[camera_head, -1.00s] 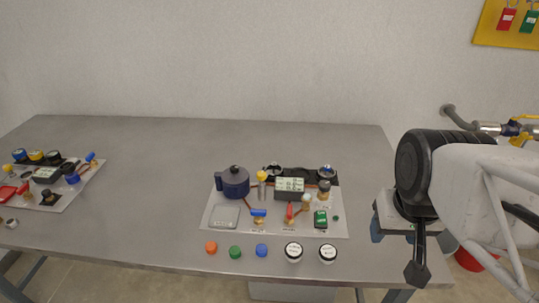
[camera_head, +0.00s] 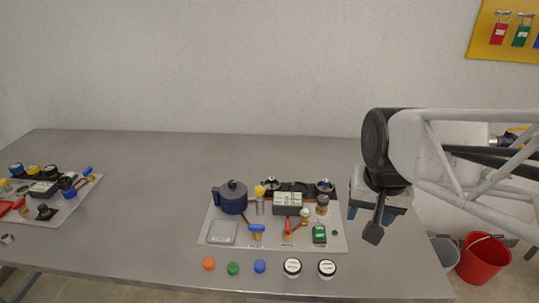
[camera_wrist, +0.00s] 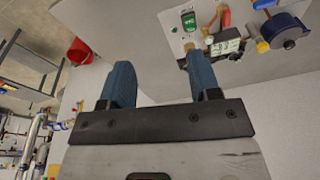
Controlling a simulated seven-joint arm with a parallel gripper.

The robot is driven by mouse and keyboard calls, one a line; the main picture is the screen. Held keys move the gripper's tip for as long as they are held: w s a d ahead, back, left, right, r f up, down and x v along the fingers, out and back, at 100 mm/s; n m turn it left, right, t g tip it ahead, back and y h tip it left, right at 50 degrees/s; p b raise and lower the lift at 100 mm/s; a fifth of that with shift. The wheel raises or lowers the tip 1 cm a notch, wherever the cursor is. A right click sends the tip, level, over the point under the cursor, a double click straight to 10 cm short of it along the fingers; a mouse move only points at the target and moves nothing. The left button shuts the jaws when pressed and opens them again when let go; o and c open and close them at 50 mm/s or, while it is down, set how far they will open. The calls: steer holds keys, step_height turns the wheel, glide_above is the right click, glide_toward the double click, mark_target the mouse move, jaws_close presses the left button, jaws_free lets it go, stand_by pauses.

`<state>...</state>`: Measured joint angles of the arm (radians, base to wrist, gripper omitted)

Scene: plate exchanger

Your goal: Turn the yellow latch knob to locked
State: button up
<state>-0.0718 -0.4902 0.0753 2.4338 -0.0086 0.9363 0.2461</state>
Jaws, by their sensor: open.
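A small yellow knob (camera_head: 260,190) sits on top of a grey post on the near-right board (camera_head: 212,214), just right of a dark blue pot-shaped part (camera_head: 233,198). In the wrist view the yellow knob (camera_wrist: 262,47) shows at the upper right beside the blue part (camera_wrist: 288,27). Which way the knob is turned is too small to tell. My gripper (camera_head: 376,212) is open and empty, right of the board and apart from the knob. Its two blue fingers (camera_wrist: 159,65) are spread in the wrist view, with nothing between them.
Several coloured caps (camera_head: 233,268) lie in front. A second board (camera_head: 60,205) stands far left. The bench between is clear.

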steer(key=w+a+f+m+g, duration=0.1)
steer(key=w+a+m, duration=0.1)
steer(key=w+a, duration=0.4)
steer(key=w+a+f+m, duration=0.1)
steer(key=w+a, duration=0.3)
steer(key=w, duration=0.4)
steer(key=m+g, duration=0.1)
steer(key=m, duration=0.3)
glide_above(259, 188)
steer(key=f, duration=0.6)
steer(key=shift+s+d+f, duration=0.15)
steer(key=shift+d+f, duration=0.15)
steer(key=shift+a+f, duration=0.15)
steer(key=shift+a, duration=0.1)
steer(key=shift+f, duration=0.1)
steer(key=shift+f, duration=3.8)
steer(key=c, duration=0.9)
